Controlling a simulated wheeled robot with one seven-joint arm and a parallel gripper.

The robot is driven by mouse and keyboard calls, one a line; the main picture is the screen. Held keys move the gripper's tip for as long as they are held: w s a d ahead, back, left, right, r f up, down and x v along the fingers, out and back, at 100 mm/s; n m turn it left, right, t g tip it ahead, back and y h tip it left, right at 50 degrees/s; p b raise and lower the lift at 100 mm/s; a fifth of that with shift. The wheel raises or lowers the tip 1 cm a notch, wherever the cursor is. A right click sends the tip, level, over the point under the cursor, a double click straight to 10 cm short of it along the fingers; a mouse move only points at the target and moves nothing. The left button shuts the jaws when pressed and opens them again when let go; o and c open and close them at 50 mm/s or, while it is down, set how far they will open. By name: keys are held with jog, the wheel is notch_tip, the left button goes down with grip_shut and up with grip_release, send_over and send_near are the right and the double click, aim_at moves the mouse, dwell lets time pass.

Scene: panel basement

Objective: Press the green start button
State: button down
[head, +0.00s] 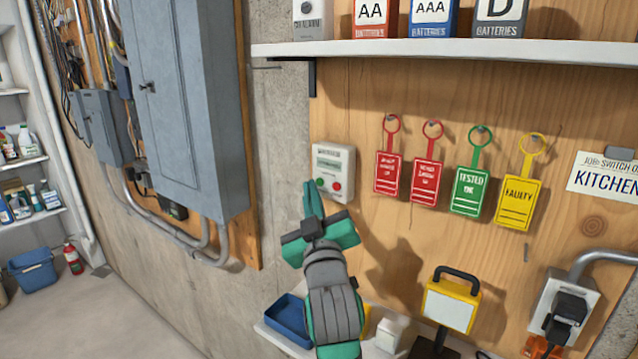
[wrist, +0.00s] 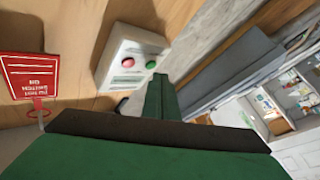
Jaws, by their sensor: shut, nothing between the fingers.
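A white wall box (head: 333,165) with a small display is mounted at the left edge of the wooden panel. Its green button (head: 319,183) sits at the lower left, left of a red button (head: 337,186). In the wrist view the box (wrist: 122,50) appears turned over, with the green button (wrist: 151,64) to the right of the red one (wrist: 128,62). My green gripper (head: 308,186) is shut and empty, its tips close to the green button. In the wrist view the fingertips (wrist: 160,78) show just below that button; I cannot tell whether they touch it.
Red tags (head: 388,172), a green tag (head: 470,191) and a yellow tag (head: 517,202) hang right of the box. A shelf (head: 450,50) with battery boxes runs above. A grey electrical cabinet (head: 185,110) stands left. A blue tray (head: 288,320) and yellow lamp (head: 451,302) are below.

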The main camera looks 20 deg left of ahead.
jog(key=shift+w+d, duration=0.1)
jog(key=shift+w, duration=0.2)
jog(key=shift+w+d, duration=0.15)
jog(key=shift+w, duration=0.2)
dwell(0.9)
jog(key=shift+s, duration=0.15)
jog(key=shift+s+a, duration=0.25)
jog(key=shift+s, duration=0.35)
jog(key=shift+s+a, duration=0.1)
jog(key=shift+s+a, duration=0.25)
jog(key=shift+s, duration=0.5)
jog(key=shift+s+a, duration=0.3)
jog(key=shift+s, duration=0.45)
jog(key=shift+s+a, duration=0.25)
jog(key=shift+s, duration=0.5)
